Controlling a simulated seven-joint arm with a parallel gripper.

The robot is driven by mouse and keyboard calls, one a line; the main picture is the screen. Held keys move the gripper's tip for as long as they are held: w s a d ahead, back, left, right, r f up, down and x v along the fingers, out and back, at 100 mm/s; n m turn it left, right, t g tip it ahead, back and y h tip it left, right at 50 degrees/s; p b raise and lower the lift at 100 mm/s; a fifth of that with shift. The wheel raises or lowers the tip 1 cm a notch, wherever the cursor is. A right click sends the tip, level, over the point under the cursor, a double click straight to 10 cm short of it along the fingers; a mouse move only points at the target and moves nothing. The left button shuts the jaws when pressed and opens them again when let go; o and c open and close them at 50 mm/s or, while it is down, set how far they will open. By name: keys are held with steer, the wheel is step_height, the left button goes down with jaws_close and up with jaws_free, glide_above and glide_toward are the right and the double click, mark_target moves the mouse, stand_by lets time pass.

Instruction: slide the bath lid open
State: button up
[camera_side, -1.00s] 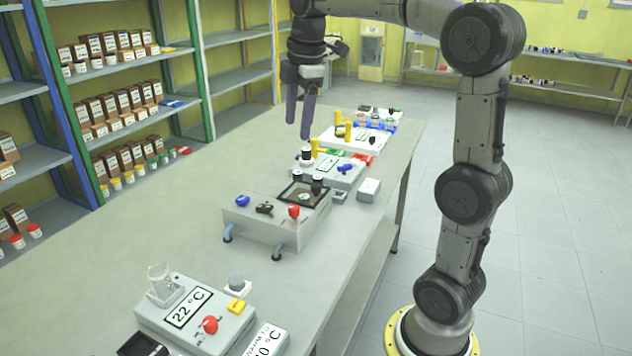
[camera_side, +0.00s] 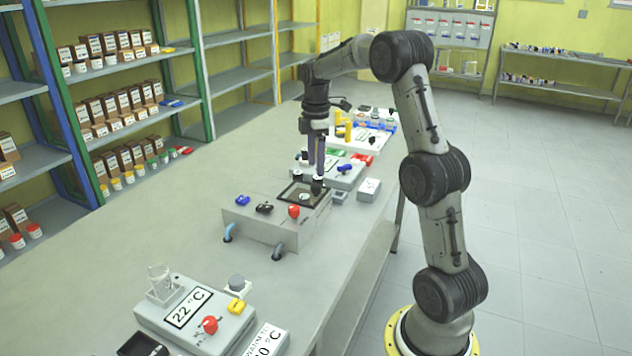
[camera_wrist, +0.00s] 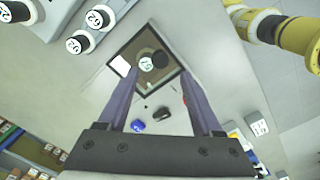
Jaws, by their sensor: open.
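The bath (camera_side: 262,225) is a grey box on the bench with blue, black and red knobs on its front part. Its top has a dark-framed square opening or window (camera_side: 287,199), which also shows in the wrist view (camera_wrist: 117,88). A dark round knob (camera_side: 316,187) stands at the frame's right side; the wrist view shows it (camera_wrist: 160,59) beside a pale labelled disc (camera_wrist: 145,64). Whether the lid covers the opening is unclear. My gripper (camera_side: 316,174) points down just above the knob, open, its fingers on either side of the frame in the wrist view (camera_wrist: 160,76). Contact cannot be told.
A grey unit reading 22 °C (camera_side: 192,315) stands nearer on the bench. Behind the bath are another grey device (camera_side: 340,176) and a small pale box (camera_side: 368,189). White-capped items (camera_wrist: 98,18) lie at the wrist view's upper left. The bench's left side is clear.

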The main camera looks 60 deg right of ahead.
mark_target(316, 185)
step_height(316, 185, down, 6)
steer(key=shift+f, duration=0.1)
stand_by(0.4)
jaws_close()
stand_by(1.2)
